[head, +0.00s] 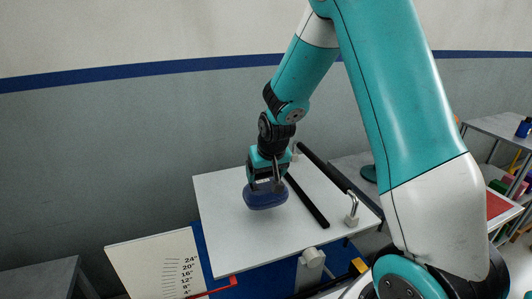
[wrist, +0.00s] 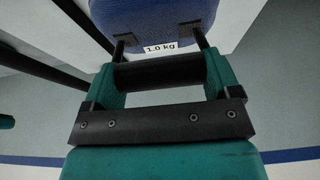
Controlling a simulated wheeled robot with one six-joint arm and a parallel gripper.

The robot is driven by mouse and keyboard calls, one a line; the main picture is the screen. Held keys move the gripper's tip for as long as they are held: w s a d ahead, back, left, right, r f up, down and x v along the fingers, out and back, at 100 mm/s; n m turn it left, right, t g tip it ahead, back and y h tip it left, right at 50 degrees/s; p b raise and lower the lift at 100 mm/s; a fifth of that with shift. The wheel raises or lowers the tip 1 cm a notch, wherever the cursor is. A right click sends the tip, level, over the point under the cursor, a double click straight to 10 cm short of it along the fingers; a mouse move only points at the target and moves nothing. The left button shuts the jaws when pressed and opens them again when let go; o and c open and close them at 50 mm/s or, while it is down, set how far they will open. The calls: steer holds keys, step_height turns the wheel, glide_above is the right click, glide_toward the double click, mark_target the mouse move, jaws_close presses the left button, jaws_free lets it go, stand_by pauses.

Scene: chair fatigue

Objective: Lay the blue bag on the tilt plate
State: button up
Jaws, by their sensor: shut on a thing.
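The blue bag (head: 265,197) hangs below my gripper (head: 267,184), over the white tilt plate (head: 232,240). I cannot tell whether the bag's underside touches the plate or is just above it. In the wrist view the blue bag (wrist: 155,14) fills the top middle and carries a "1.0 kg" label. My gripper's fingers (wrist: 160,40) are shut on it, one at each side. The far side of the bag is hidden.
A black bar (head: 307,201) lies across the plate, with a longer dark bar (head: 340,180) beyond it and a metal hook-shaped post (head: 352,208) near the right edge. The plate's left and front parts are clear.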

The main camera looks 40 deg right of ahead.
mark_target(266, 186)
steer(key=shift+w+f, duration=0.1)
steer(key=shift+f, duration=2.15)
steer(key=shift+f, duration=0.1)
steer(key=o, duration=1.7)
steer(key=shift+f, duration=0.1)
steer(key=shift+r, duration=0.25)
steer(key=v, duration=1.1)
steer(key=s+a+r+n+g+y, duration=0.1)
steer(key=s+a+r+n+y, duration=0.15)
steer(key=s+a, duration=0.35)
steer(key=s+a+r+n+y, duration=0.1)
steer(key=s+a+r+n, duration=0.15)
steer(key=a, duration=0.65)
steer(key=s+a+r+n+g, duration=0.1)
steer(key=s+a, duration=0.1)
steer(key=s, duration=0.2)
steer(key=s+a+r+n+g+y, duration=0.1)
steer(key=s+a+n, duration=0.1)
steer(key=s, duration=0.3)
steer(key=s+a+r+n+g+y, duration=0.1)
steer(key=s+a+n, duration=0.1)
steer(key=s, duration=0.3)
steer(key=shift+s+a, duration=0.15)
steer(key=shift+a, duration=0.5)
